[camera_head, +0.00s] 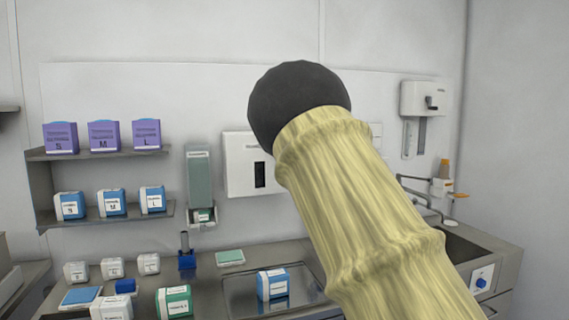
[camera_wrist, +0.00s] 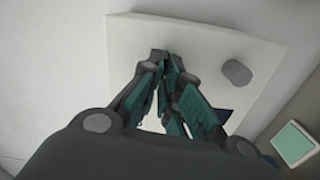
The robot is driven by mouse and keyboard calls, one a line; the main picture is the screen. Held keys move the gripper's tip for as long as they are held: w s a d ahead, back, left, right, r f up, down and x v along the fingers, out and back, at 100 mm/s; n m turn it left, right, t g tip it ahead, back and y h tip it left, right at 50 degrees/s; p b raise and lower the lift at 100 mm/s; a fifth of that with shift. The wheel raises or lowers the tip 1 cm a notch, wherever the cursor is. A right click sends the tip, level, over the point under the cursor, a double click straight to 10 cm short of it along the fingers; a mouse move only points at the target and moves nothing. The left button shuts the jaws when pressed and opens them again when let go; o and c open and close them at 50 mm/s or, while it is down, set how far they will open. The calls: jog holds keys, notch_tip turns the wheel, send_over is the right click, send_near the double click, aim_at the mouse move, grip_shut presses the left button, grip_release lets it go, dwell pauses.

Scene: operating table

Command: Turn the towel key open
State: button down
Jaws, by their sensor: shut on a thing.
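A white wall box, seemingly the towel dispenser (camera_head: 238,178), hangs behind my arm in the head view, its right part hidden. Its white front (camera_wrist: 270,55) fills much of the wrist view. My gripper (camera_wrist: 161,58) is at this front, its dark fingertips drawn close together. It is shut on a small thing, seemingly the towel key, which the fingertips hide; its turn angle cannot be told. A grey round knob (camera_wrist: 236,73) stands on the front to the right, apart from the fingers. My arm covers the gripper in the head view.
A grey-green dispenser (camera_head: 200,178) hangs left of the white box. Shelves with purple boxes (camera_head: 103,136) and blue-white boxes are further left. Below are a metal tray (camera_head: 238,297) with a blue-white box (camera_head: 272,286) and a green pad (camera_head: 230,257). A sink (camera_head: 462,246) is at right.

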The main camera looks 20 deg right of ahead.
jog(key=shift+f+n+b, duration=0.2)
jog(key=shift+n+b, duration=0.5)
jog(key=shift+n, duration=0.1)
jog(key=c, duration=1.6)
grip_release()
jog(key=shift+c, duration=0.2)
jog(key=shift+r, duration=0.1)
